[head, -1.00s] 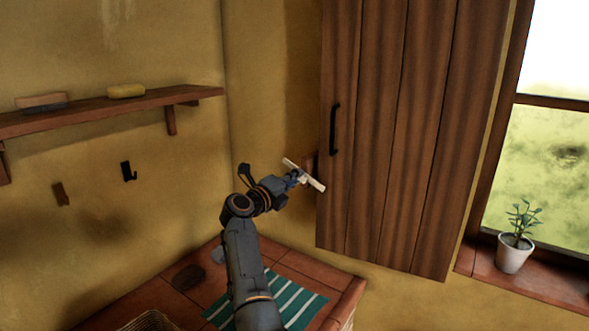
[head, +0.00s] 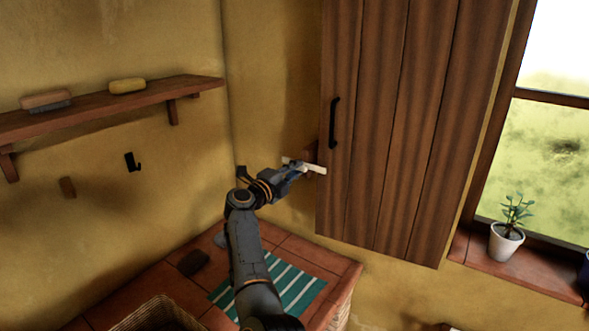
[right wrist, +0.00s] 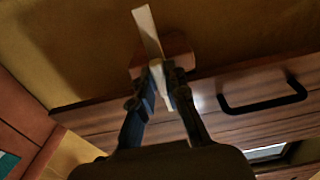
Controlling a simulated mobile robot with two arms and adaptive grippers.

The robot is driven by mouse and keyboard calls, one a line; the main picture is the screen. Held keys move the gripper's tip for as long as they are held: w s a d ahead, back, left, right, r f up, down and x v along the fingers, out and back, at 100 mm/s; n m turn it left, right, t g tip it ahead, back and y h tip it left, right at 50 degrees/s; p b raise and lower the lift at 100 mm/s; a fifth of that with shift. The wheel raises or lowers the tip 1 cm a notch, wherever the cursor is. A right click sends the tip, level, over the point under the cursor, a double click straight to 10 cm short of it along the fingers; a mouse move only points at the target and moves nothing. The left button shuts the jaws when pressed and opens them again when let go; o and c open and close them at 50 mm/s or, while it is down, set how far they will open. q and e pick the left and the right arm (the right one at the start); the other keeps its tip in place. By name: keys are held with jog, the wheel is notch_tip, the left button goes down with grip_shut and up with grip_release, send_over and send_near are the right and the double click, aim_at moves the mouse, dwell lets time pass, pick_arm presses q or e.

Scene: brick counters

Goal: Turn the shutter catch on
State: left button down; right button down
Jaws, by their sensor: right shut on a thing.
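The shutter catch is a cream bar (head: 317,169) at the left edge of the brown plank shutter (head: 385,130). It sits in front of a small wooden block (right wrist: 176,48) on the wall, seen in the right wrist view. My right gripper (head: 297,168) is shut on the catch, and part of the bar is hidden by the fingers. In the right wrist view the catch (right wrist: 148,30) sticks out past the fingertips (right wrist: 163,84), slightly tilted. My left gripper is out of view.
A black handle (head: 334,123) stands out from the shutter near the catch. A wall shelf (head: 110,105) holds a brush and a yellow sponge. Below are a tiled counter (head: 150,278) with a striped cloth (head: 300,291) and a basket. A potted plant (head: 506,240) stands on the windowsill.

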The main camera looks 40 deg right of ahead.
jog(key=c, duration=1.3)
grip_release()
jog(key=shift+c, duration=0.2)
jog(key=shift+a, duration=0.1)
jog(key=v, duration=0.7)
jog(key=shift+a, duration=0.2)
